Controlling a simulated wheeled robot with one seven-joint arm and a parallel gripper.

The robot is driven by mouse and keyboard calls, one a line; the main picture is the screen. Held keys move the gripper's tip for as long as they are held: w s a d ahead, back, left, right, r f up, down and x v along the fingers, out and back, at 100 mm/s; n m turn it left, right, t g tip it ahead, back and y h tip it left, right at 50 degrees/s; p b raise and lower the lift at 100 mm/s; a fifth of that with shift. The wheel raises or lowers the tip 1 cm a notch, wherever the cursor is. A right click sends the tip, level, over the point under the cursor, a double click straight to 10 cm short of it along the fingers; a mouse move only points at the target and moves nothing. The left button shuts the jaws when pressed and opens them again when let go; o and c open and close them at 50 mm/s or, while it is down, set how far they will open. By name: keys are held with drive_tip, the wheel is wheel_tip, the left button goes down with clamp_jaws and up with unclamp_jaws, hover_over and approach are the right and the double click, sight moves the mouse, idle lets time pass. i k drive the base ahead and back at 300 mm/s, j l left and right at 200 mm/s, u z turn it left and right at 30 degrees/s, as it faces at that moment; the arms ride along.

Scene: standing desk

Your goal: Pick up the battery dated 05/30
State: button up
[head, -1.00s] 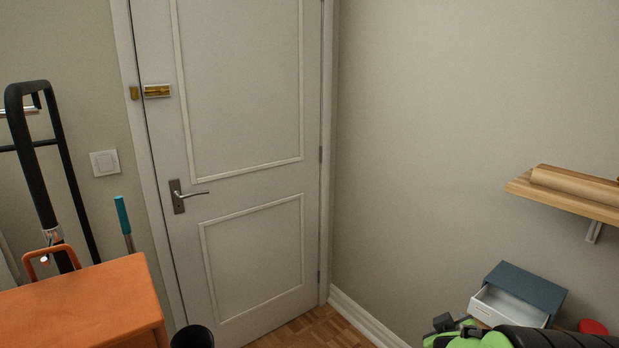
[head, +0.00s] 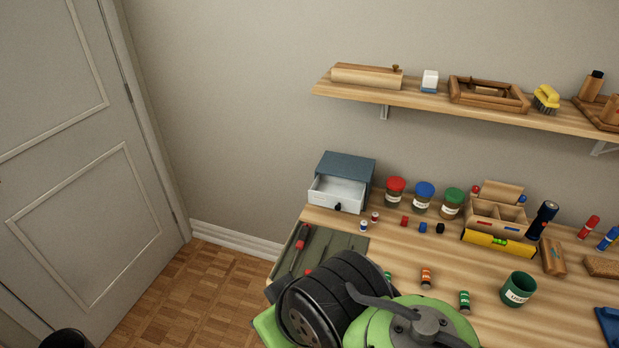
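Small battery-like cylinders stand on the wooden desk (head: 560,295). One is an orange cylinder (head: 426,278), one a green cylinder (head: 464,301), and another green one (head: 388,276) is partly hidden behind my arm. Their printing is too small to read, so I cannot tell which bears 05/30. A green cup (head: 517,290) with a white label stands to the right of them. My green and black arm fills the bottom middle and covers part of the desk. My gripper's fingers do not show.
A blue-grey box with an open white drawer (head: 337,193) stands at the desk's back left. Lidded jars (head: 424,197), a wooden organizer (head: 497,212), a yellow level (head: 498,241) and a dark flashlight (head: 542,219) line the back. A loaded shelf (head: 440,101) hangs above. Open floor (head: 215,290) lies left.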

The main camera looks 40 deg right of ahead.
sight(464, 295)
drive_tip(key=z, duration=1.3)
drive_tip(key=l+z, duration=0.15)
drive_tip(key=z, duration=0.25)
drive_tip(key=k+l+z, duration=0.1)
drive_tip(key=z, duration=0.25)
drive_tip(key=l+z, duration=0.25)
drive_tip(key=z, duration=0.15)
